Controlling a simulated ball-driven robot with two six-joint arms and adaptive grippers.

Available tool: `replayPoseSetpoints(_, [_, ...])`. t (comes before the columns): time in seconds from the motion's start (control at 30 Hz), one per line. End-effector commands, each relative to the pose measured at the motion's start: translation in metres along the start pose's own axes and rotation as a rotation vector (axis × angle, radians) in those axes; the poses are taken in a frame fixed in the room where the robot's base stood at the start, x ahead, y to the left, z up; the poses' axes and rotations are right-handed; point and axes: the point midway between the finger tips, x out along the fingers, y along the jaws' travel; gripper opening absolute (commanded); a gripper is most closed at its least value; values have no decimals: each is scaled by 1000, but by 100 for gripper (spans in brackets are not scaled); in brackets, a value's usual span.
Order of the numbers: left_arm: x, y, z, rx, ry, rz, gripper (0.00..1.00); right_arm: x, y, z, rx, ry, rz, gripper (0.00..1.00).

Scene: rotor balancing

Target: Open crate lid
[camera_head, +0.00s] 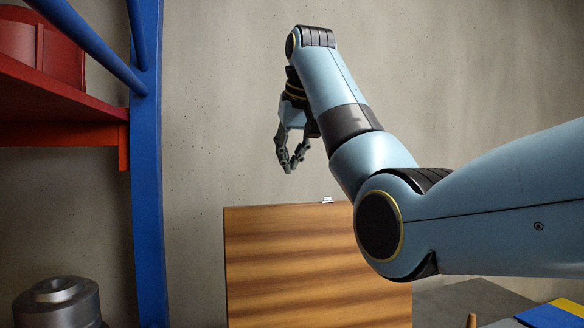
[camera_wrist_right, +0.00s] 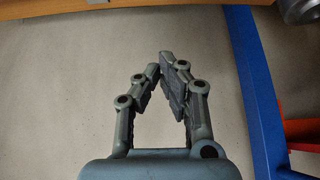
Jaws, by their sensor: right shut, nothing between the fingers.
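A wooden panel of the crate (camera_head: 290,265), brown with darker horizontal bands, stands upright at the bottom centre of the head view. A small pale metal fitting (camera_head: 327,200) sits on its top edge. I cannot tell from this view whether the panel is the raised lid or a crate wall; the rest of the crate is out of view or hidden. My right gripper (camera_head: 288,170) hangs above the panel's top edge, apart from it, fingers pointing down. Its fingertips meet with nothing between them, as the right wrist view also shows (camera_wrist_right: 165,62). My left gripper is not in view.
A blue post (camera_head: 150,190) and a red shelf (camera_head: 65,133) holding a red part (camera_head: 60,55) stand at left. A grey metal cylinder (camera_head: 57,305) is at lower left. A grey surface (camera_head: 465,300) with a blue and yellow item (camera_head: 550,315) lies at lower right.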

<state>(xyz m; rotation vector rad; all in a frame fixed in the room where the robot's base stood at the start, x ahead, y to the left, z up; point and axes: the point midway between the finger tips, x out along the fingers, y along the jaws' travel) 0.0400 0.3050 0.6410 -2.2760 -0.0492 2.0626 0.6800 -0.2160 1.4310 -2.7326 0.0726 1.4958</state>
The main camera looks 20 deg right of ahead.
Motion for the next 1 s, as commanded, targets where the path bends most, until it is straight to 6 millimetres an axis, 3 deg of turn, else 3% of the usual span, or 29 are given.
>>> replayPoseSetpoints(0.47, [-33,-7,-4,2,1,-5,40,87,1,0,3,-5,2,0])
replayPoseSetpoints(0.73, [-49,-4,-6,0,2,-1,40,67,1,21,3,1,3,0])
replayPoseSetpoints(1.0, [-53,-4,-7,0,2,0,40,62,1,31,2,1,3,0])
